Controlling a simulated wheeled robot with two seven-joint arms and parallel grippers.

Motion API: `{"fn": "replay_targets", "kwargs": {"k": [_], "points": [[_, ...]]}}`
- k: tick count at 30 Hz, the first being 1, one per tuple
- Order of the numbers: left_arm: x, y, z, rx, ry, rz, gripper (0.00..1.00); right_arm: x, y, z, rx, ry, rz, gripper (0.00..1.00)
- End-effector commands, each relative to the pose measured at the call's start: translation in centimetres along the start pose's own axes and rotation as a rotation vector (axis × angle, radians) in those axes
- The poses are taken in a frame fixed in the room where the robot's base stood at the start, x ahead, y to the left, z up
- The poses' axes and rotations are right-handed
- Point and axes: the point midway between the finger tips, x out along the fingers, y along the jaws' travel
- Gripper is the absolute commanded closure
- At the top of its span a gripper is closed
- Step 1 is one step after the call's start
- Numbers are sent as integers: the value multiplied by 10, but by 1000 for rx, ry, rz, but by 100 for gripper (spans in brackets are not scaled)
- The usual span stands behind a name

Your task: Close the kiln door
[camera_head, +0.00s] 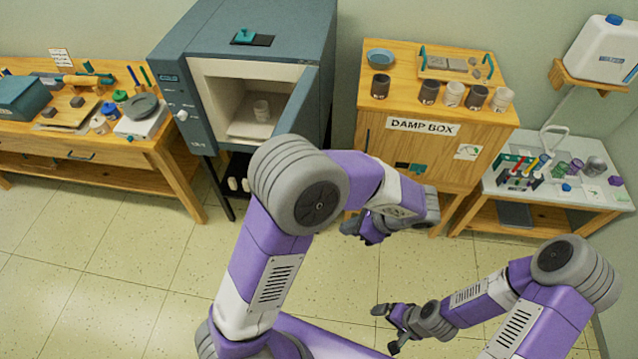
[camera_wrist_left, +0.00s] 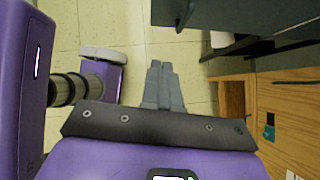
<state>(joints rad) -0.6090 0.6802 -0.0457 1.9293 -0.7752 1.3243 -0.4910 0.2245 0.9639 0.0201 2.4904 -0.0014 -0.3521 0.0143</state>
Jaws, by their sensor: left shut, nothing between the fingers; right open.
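The blue-grey kiln (camera_head: 180,85) stands on a dark stand at the back, left of centre. Its door (camera_head: 298,103) is open, swung out toward me from the right side of the opening. My left gripper (camera_head: 350,228) is shut and empty, low in front of the damp box and right of the door. The left wrist view shows its fingers together (camera_wrist_left: 161,75), apart from the blue-grey panel at the top (camera_wrist_left: 240,12). My right gripper (camera_head: 387,330) is open and empty over the floor.
The wooden damp box (camera_head: 440,152) with several cups stands right of the kiln. A wooden workbench (camera_head: 165,150) is at the left, and a pale side table (camera_head: 600,195) is at the right. The tiled floor (camera_head: 120,270) is clear at front left.

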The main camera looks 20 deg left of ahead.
Motion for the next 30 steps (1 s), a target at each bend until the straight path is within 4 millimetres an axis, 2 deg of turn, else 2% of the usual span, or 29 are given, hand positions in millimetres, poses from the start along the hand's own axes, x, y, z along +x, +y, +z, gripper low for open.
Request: {"fn": "replay_targets", "kwargs": {"k": [1,3,7,11,22,30], "points": [[-20,-3,13,12,-37,-28,100,-8,-3,1,0,-1,0,5],[-31,-5,22,24,-75,-48,100,-11,-4,1,1,-1,0,5],[-32,-7,28,29,-103,-58,100,-11,-4,1,1,-2,0,5],[-12,-7,30,31,-104,-54,100,-9,-3,1,1,-2,0,5],[66,-11,37,30,-102,-52,100,-6,-2,1,1,-1,0,5],[86,-13,63,27,-99,-55,100,-10,-4,1,0,-1,0,5]]}}
